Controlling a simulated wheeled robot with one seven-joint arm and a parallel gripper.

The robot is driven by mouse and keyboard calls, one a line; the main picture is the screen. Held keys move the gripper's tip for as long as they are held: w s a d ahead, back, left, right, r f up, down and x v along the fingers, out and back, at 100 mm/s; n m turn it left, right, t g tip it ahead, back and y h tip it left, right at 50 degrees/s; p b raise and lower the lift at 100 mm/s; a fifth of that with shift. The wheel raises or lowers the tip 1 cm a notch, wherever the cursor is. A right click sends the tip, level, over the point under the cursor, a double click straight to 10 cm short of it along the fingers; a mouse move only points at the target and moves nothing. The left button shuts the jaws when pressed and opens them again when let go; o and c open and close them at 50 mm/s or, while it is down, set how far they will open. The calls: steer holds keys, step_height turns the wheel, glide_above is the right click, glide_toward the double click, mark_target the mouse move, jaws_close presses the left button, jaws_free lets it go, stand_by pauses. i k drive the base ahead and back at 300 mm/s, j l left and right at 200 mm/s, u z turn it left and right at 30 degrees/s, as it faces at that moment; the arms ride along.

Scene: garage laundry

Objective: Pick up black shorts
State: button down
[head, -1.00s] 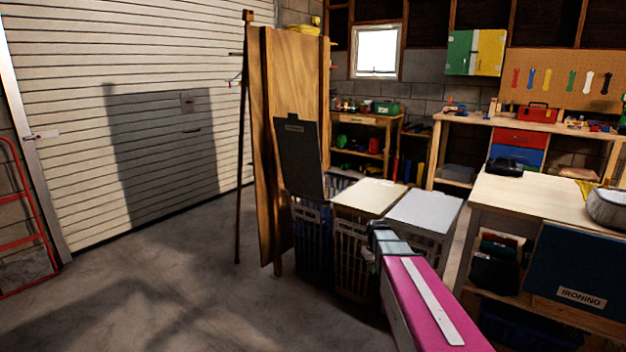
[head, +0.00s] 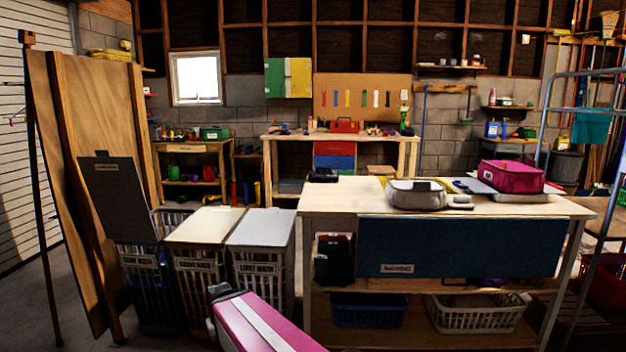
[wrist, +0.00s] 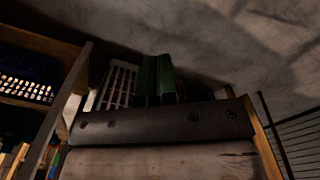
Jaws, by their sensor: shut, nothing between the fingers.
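I cannot make out black shorts for certain in either view. A small black item (head: 323,175) lies at the back left of the pale worktable; I cannot tell what it is. A dark bundle (head: 335,260) sits on the shelf below. My gripper (head: 220,292) is low in front of the laundry baskets in the head view, at the end of my pink arm. In the wrist view my gripper's green fingers (wrist: 157,80) are together and empty, with a pale slatted basket (wrist: 118,84) behind them.
The worktable (head: 480,203) fills the right, with a blue ironing cloth over its front. Left of it stand a dark basket (head: 150,290) with raised lid and two lidded baskets (head: 190,285) (head: 262,262). Wood panels (head: 90,170) lean at left. Floor at far left is clear.

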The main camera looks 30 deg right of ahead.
mark_target(322, 175)
steer(key=k+j+z, duration=0.1)
steer(key=z, duration=0.7)
steer(key=k+z, duration=0.15)
steer(key=z, duration=0.2)
